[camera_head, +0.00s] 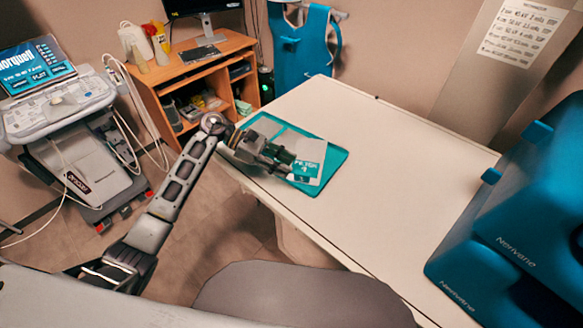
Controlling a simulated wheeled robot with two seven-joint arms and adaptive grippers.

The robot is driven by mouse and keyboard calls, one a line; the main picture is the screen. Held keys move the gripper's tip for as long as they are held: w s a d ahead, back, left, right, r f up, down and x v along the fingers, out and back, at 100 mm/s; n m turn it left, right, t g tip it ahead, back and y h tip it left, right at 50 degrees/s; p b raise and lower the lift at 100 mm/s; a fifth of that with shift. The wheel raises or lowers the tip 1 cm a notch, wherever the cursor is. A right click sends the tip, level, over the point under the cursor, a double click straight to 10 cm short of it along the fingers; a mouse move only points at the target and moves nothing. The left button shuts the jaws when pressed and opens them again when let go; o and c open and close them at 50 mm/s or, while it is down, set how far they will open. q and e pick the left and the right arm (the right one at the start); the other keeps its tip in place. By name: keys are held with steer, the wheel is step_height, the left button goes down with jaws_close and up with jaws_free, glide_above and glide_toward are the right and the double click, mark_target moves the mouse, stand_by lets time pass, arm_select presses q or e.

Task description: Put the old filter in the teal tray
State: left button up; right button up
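The teal tray (337,160) lies flat at the near left part of the white table. A flat grey-white piece with a teal label (311,152), seemingly the filter, is within the tray's outline. I cannot tell whether it rests on the tray or is held just above it. My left gripper (284,160) reaches in from the left over the tray's near side, with its fingertips at the labelled piece. The gripper hides part of the tray and the piece, and its fingers are too small and dark to tell open from shut. My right gripper is not in view.
The white table (390,165) is bare right of the tray. A big teal machine (530,215) stands at the right. A grey rounded seat-like shape (300,295) is in front of the table. A wooden desk (190,80) and an ultrasound cart (75,130) stand at the left.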

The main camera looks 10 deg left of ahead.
arm_select(q)
steer(key=b+v, duration=0.1)
steer(key=v, duration=0.6)
steer(key=shift+a+r, duration=0.2)
steer(key=shift+a, duration=0.2)
